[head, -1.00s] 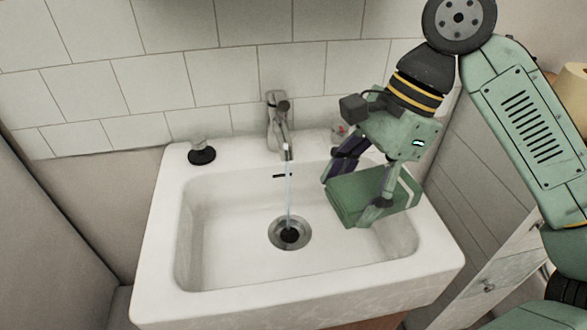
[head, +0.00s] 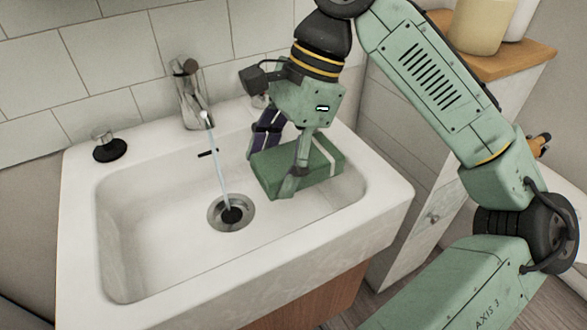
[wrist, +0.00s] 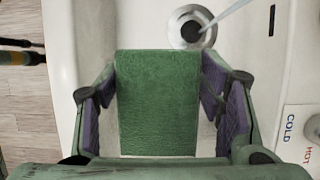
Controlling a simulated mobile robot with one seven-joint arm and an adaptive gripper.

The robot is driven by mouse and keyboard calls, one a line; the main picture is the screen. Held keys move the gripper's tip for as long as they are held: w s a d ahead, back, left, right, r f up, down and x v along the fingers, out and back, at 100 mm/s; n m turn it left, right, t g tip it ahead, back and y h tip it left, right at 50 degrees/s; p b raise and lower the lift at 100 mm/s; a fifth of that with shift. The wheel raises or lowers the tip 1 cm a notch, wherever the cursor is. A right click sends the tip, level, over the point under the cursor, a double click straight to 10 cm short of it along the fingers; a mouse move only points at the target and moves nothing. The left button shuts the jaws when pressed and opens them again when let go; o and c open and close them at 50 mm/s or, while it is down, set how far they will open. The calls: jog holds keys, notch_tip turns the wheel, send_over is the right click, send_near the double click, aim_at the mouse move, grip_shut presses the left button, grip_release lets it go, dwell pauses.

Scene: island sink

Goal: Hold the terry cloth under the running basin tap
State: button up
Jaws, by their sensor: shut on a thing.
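The terry cloth (head: 318,168) is a folded green block with a pale stripe near its right end. It is held over the right part of the basin, and it fills the middle of the wrist view (wrist: 158,100). My gripper (head: 272,172) is shut on it, with a finger on each side. The basin tap (head: 192,95) is running. Its thin water stream (head: 217,160) falls to the drain (head: 231,213). The cloth is just right of the stream and apart from it. The cloth's underside is hidden.
The white sink (head: 150,235) has free room on its left side. A wooden-topped cabinet (head: 500,62) with a yellowish container (head: 478,25) is at the right. The tiled wall is close behind.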

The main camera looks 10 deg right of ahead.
jog(key=w+a+f, duration=0.1)
jog(key=w+a, duration=0.4)
jog(key=a, duration=0.2)
jog(key=shift+a+f, duration=0.25)
jog(key=shift+f, duration=0.15)
dwell(0.5)
jog(key=s+d+p, duration=0.1)
jog(key=s+d, duration=0.1)
jog(key=s, duration=0.5)
jog(key=shift+s+p, duration=0.3)
jog(key=shift+p, duration=0.1)
jog(key=shift+d, duration=0.1)
jog(key=shift+r, duration=0.1)
dwell(1.1)
